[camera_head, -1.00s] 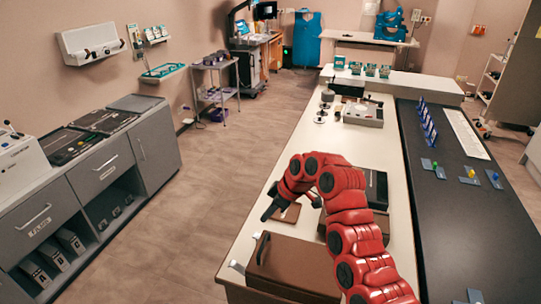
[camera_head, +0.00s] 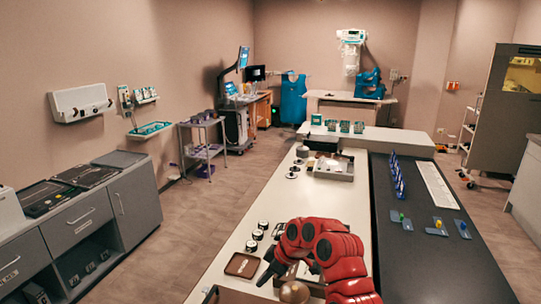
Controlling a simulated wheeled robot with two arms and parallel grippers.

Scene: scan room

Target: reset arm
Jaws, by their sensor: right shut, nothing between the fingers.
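My right arm, red with black joints, comes in from the bottom right over the white counter (camera_head: 215,277). Its dark gripper (camera_head: 266,279) points down and left, beside a small brown tray (camera_head: 241,265). The gripper is shut with nothing seen in it. I cannot tell whether it touches the counter. My left gripper is out of view.
Several small round pieces (camera_head: 251,246) lie behind the tray. A grey box (camera_head: 335,168) stands farther back. A black panel (camera_head: 425,250) with blue upright cards (camera_head: 397,180) fills the right side. Grey cabinets (camera_head: 80,225) stand left across open floor.

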